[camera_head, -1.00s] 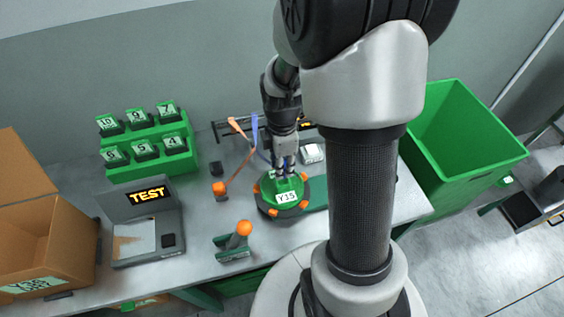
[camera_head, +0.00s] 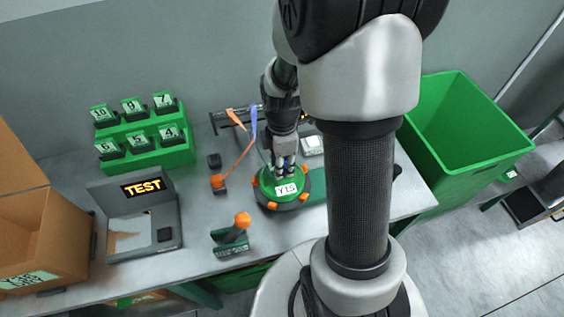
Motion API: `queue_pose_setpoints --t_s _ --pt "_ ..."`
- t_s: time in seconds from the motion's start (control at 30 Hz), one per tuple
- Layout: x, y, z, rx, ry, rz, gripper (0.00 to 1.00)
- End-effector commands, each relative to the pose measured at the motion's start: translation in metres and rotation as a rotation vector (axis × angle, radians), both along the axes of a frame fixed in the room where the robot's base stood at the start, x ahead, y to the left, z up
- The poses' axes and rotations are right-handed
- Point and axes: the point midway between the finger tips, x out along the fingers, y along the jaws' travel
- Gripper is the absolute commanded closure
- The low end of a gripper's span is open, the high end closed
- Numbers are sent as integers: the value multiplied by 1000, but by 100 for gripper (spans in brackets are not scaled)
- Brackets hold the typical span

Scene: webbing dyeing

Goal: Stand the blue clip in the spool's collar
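The spool (camera_head: 270,185) is a round green drum with orange knobs round its base and a white tag reading Y15. It stands on the table under my arm. My gripper (camera_head: 285,170) points down over the top of the spool, with its fingertips at or just above its middle. The fingers and the collar are too small to tell whether the gripper is open or holds anything. A blue strip (camera_head: 254,123) hangs at the dark rack behind, beside an orange strip. I cannot make out a separate blue clip; my gripper may hide it.
A green stepped stand (camera_head: 148,153) with numbered blocks stands at the back left. A TEST device (camera_head: 140,225), a cardboard box (camera_head: 50,235) and an orange-knobbed lever (camera_head: 240,222) are on the table. A large green bin (camera_head: 470,165) stands at the right.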

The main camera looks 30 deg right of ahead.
Motion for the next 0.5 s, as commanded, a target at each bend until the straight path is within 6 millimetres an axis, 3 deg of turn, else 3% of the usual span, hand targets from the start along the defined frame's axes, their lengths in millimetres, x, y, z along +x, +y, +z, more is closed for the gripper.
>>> queue_pose_setpoints --t_s 0.27,0.5 --pt "0 0 0 0 0 0 52" --pt "0 0 0 0 0 0 52"
